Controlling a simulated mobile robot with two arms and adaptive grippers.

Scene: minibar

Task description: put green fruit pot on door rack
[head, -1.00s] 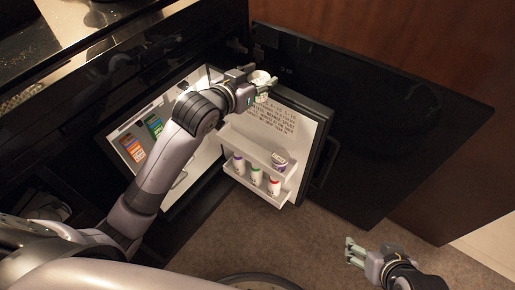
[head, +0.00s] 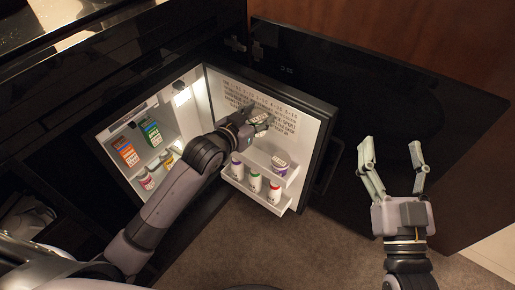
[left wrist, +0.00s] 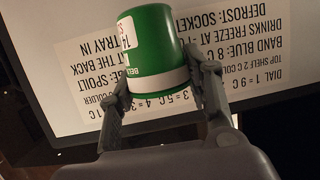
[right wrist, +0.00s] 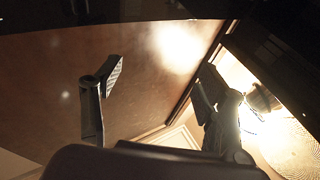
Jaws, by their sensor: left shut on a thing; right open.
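The green fruit pot (left wrist: 155,45) is green with a white band in the left wrist view. My left gripper (left wrist: 158,82) is shut on it, one finger on each side. In the head view the pot (head: 260,121) is held in front of the open fridge door's printed label, above the door rack (head: 253,193). The rack has two levels; its upper level holds a purple-and-white pot (head: 279,163) at the right, with bare room to its left partly hidden by my arm. My right gripper (head: 391,152) is open and empty, right of the fridge door.
Several small bottles (head: 255,182) stand on the lower rack level. Inside the fridge are an orange carton (head: 126,153), a green carton (head: 151,132) and small pots (head: 146,180). A black cabinet door (head: 400,110) stands open behind the fridge door.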

